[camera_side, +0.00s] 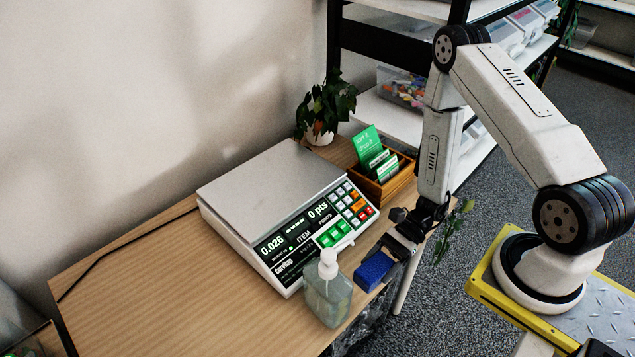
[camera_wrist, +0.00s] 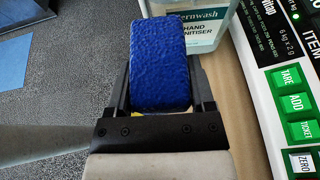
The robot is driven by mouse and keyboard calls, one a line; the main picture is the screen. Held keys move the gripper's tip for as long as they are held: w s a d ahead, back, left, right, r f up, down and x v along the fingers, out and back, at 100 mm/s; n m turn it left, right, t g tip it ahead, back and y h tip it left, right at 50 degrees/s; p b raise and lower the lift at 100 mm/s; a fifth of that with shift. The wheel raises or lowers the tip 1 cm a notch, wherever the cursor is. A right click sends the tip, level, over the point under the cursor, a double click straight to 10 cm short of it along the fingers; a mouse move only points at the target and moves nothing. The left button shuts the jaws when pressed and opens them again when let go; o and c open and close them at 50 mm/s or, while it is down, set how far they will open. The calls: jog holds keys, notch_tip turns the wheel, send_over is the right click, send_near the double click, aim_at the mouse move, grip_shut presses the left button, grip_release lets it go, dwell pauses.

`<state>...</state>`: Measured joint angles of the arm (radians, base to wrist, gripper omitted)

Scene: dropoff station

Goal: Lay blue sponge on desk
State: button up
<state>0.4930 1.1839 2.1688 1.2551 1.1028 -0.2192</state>
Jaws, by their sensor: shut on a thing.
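The blue sponge (camera_side: 373,271) is a small rounded block held between the fingers of my gripper (camera_side: 392,258). In the wrist view the sponge (camera_wrist: 159,66) fills the space between both fingers of my gripper (camera_wrist: 160,100), which are shut on it. The side view shows the sponge by the right edge of the wooden desk (camera_side: 165,287), just right of the sanitiser bottle. I cannot tell whether it touches the desk. In the wrist view a strip of desk (camera_wrist: 226,85) shows right of the sponge, with grey floor to the left.
A sanitiser bottle (camera_side: 327,295) stands close to the sponge at the desk's edge. A scale (camera_side: 268,170) takes up the middle of the desk. A wooden card box (camera_side: 386,184) and potted plant (camera_side: 321,112) stand behind. The desk's left front is clear.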

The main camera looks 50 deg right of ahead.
aim_at(365, 268)
jog(key=shift+w+a+f, duration=0.1)
jog(key=shift+w+f, duration=0.75)
jog(key=shift+f, duration=0.2)
jog(key=shift+w+a+f, duration=0.1)
jog(key=shift+w+f, duration=0.7)
jog(key=shift+f, duration=0.2)
jog(key=shift+w+f, duration=0.35)
jog(key=shift+f, duration=0.1)
jog(key=shift+w+f, duration=0.15)
jog(key=shift+f, duration=1.35)
jog(key=shift+f, duration=0.15)
jog(key=o, duration=1.2)
jog(key=shift+c, duration=0.2)
